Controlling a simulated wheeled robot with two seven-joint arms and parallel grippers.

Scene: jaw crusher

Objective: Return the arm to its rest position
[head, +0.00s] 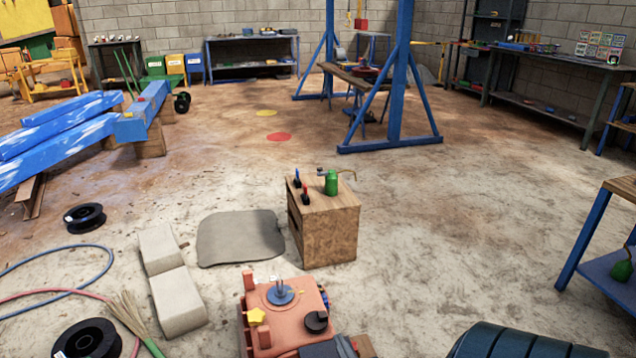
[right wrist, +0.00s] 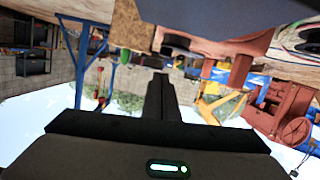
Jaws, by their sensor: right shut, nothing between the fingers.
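My right gripper (right wrist: 160,85) shows in the right wrist view as dark fingers pressed together, shut and empty. That view is upside down, with the floor and the machine parts at the top. The gripper points out into the room and I see it touching nothing. A reddish machine (head: 285,312) stands at the bottom middle of the head view; red machine parts (right wrist: 290,105) also show at the right of the wrist view. In the head view I cannot make out the fingers of my right gripper. My left gripper is not in view.
A wooden block (head: 325,232) with a green oil can (head: 331,183) and small tools stands behind the machine. A grey mat (head: 240,238) and pale blocks (head: 172,283) lie to its left. A blue gantry (head: 398,90) stands farther back. The floor right of the wooden block is clear.

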